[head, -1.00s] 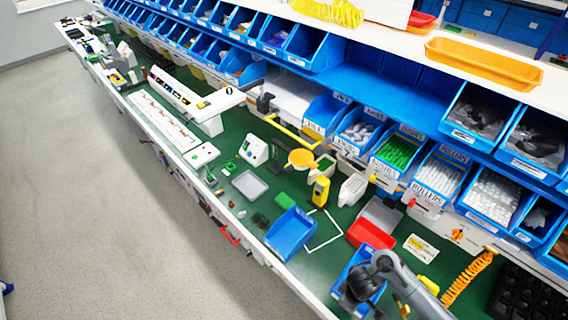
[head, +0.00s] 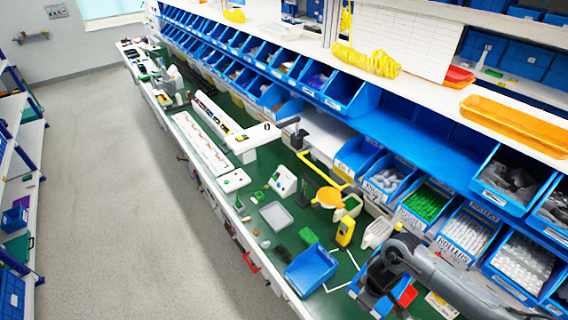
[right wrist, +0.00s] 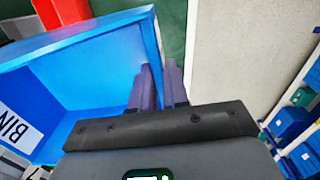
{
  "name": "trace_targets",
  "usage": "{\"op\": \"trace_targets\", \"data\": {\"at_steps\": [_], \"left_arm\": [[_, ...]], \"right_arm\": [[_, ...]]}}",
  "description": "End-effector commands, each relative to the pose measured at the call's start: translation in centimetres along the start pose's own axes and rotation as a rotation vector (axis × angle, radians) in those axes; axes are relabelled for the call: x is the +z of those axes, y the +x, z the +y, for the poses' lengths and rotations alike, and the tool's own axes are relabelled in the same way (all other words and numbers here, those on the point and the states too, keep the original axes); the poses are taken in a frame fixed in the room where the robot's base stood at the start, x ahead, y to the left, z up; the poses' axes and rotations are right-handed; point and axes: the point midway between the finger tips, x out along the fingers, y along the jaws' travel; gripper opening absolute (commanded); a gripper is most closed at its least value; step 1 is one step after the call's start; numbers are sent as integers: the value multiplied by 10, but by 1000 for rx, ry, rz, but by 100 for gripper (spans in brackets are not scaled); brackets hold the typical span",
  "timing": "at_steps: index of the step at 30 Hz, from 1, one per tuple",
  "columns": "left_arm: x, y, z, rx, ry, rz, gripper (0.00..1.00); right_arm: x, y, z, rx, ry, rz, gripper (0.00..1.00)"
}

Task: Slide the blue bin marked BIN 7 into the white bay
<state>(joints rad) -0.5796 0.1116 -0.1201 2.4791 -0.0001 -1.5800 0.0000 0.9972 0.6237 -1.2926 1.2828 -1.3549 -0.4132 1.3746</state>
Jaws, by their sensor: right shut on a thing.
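A blue bin (right wrist: 90,85) fills the left of the right wrist view; its white label (right wrist: 18,130) reads "BIN", and the number is cut off. My right gripper (right wrist: 158,78) is shut on the rim of this bin, with one finger on each side of the wall. In the head view my right gripper (head: 374,284) partly hides the blue bin (head: 384,306) near the bench's front edge. A white-floored opening (head: 328,143) under the blue shelf may be the white bay; I cannot tell for sure. My left gripper is not in view.
Another blue bin (head: 311,268) lies empty beside a white outline (head: 346,286) on the green bench top. A red tray (head: 408,296) is partly behind my arm. A yellow device (head: 345,232), an orange dish (head: 329,197) and filled shelf bins (head: 424,204) stand close by.

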Motion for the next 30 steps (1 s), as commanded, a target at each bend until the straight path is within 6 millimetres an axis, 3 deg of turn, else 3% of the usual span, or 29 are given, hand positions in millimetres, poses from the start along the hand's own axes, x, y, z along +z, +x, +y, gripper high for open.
{"op": "trace_targets", "data": {"at_steps": [1,10,16,20,26,30], "left_arm": [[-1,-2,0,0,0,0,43],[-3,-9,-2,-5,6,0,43],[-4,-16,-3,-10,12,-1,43],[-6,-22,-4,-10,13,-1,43],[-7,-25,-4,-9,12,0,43],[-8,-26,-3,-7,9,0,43]], "right_arm": [[-10,-15,8,10,-17,5,0],[-52,-87,31,7,-128,3,0],[-75,-144,35,5,-152,4,0],[-77,-179,27,0,-85,3,0],[-51,-178,8,-4,98,-2,0],[-28,-162,-10,-4,241,-4,0]]}}
